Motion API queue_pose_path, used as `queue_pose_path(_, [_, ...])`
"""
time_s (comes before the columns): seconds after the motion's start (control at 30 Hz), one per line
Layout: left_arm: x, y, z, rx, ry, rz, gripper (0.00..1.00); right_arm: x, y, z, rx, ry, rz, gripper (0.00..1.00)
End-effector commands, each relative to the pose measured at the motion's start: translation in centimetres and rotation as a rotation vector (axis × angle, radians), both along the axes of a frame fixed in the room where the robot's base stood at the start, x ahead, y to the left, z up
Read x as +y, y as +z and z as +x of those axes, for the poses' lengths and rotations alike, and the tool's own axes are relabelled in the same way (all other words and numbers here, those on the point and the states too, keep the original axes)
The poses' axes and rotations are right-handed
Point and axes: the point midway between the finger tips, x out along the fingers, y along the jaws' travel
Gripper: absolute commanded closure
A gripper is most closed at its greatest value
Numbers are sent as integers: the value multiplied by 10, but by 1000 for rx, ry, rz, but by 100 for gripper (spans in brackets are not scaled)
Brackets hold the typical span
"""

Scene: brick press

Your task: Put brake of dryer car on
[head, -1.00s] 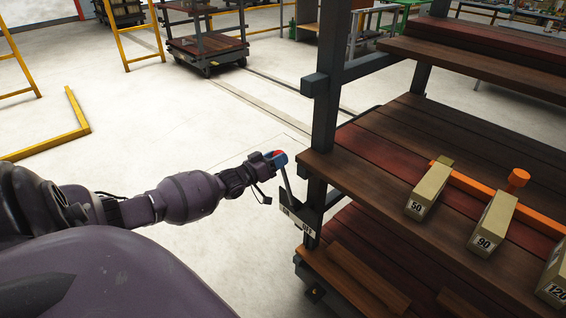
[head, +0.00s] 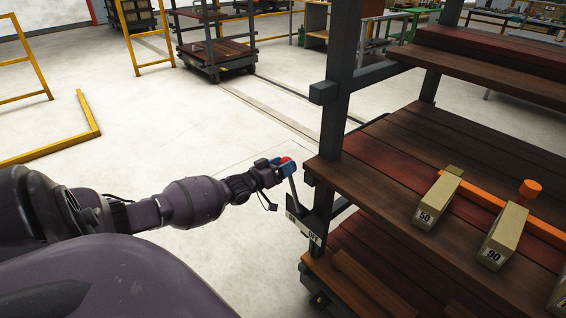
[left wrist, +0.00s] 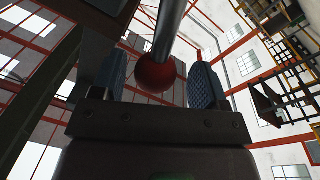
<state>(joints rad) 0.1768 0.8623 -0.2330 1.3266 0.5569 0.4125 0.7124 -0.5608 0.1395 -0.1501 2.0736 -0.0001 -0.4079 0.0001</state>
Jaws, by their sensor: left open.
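The dryer car (head: 400,185) is the dark rack with wooden shelves at the right in the head view. Its brake lever (head: 293,192) is a grey rod rising from a plate (head: 304,230) with ON and OFF marks, and it leans up and left, toward the ON side. My left gripper (head: 286,166), with blue fingertips, is at the lever's top. In the left wrist view the lever's red ball knob (left wrist: 154,76) sits between the two open blue fingers of the left gripper (left wrist: 158,84). Whether a finger touches it I cannot tell. My right gripper is not in view.
Another cart (head: 214,52) stands at the back. Yellow rails (head: 93,125) are at the left. The floor between is clear.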

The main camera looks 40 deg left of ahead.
Motion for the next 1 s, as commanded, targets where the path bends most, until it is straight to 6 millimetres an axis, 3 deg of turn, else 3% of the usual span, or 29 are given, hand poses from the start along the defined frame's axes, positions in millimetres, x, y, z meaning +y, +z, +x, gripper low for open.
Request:
queue_pose_path(0.17, [3,0,-16,-1,0,0,33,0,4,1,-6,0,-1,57])
queue_pose_path(0.6, [13,-5,-86,1,1,0,33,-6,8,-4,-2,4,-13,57])
queue_pose_path(0.8, [16,-7,-102,0,1,1,33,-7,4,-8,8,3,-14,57])
queue_pose_path(1.0, [16,-7,-106,0,1,0,33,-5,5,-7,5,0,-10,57])
